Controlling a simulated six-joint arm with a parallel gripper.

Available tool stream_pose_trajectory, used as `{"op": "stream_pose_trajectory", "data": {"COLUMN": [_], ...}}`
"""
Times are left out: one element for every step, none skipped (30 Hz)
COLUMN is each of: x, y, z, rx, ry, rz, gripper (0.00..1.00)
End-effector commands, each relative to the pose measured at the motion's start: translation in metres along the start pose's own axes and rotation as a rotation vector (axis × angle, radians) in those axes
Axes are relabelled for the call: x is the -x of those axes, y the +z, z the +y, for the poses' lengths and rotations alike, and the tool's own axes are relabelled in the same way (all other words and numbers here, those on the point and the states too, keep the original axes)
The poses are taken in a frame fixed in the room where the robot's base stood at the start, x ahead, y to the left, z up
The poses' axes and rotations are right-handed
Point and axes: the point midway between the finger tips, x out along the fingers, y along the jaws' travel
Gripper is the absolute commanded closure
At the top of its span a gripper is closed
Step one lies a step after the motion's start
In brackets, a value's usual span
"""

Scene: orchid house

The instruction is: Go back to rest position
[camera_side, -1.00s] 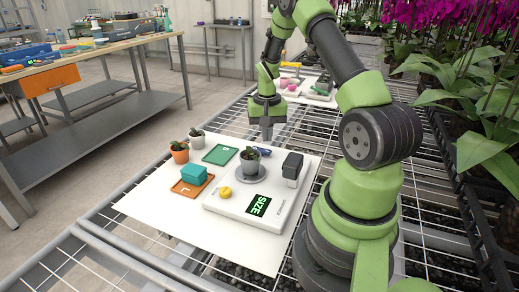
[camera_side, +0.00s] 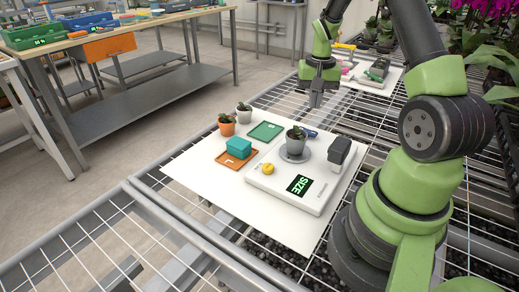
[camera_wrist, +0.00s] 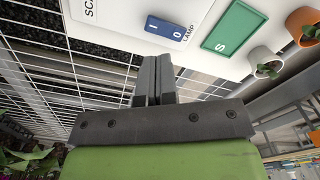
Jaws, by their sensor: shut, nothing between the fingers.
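My gripper (camera_side: 316,98) hangs pointing down behind the white work sheet (camera_side: 215,188), over the wire bench. It is apart from every object. In the wrist view its two dark fingers (camera_wrist: 154,68) are together with nothing between them. The blue lamp switch (camera_wrist: 171,27) and the green tray marked S (camera_wrist: 234,27) show beyond the fingers.
A teal box (camera_side: 239,146) sits on an orange tray (camera_side: 228,162). A terracotta pot (camera_side: 227,126) and a white pot (camera_side: 244,115) stand behind. Orchids line the right; the bench grid has free room.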

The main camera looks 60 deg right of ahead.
Motion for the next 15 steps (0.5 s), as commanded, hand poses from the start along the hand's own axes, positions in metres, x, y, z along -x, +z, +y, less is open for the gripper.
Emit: {"op": "stream_pose_trajectory", "data": {"x": [0.013,0.022,0.036,0.048,0.060,0.077,0.088,0.100,0.114,0.123,0.133,0.144,0.152,0.159,0.168], "y": [0.004,0.007,0.014,0.021,0.028,0.040,0.049,0.060,0.074,0.085,0.096,0.112,0.124,0.136,0.152], "z": [-0.009,-0.014,-0.024,-0.031,-0.038,-0.047,-0.054,-0.059,-0.066,-0.070,-0.073,-0.077,-0.079,-0.080,-0.080], "rx": [0.022,0.037,0.061,0.081,0.103,0.135,0.159,0.182,0.214,0.237,0.261,0.292,0.317,0.341,0.374], "ry": [-0.011,-0.018,-0.032,-0.045,-0.058,-0.078,-0.094,-0.111,-0.134,-0.152,-0.170,-0.196,-0.216,-0.236,-0.264], "rz": [0.021,0.034,0.054,0.071,0.089,0.113,0.131,0.147,0.168,0.183,0.198,0.217,0.231,0.245,0.262], "gripper": [1.00,1.00,1.00,1.00,1.00,1.00,1.00,1.00,1.00,1.00,1.00,1.00,1.00,1.00,1.00]}}
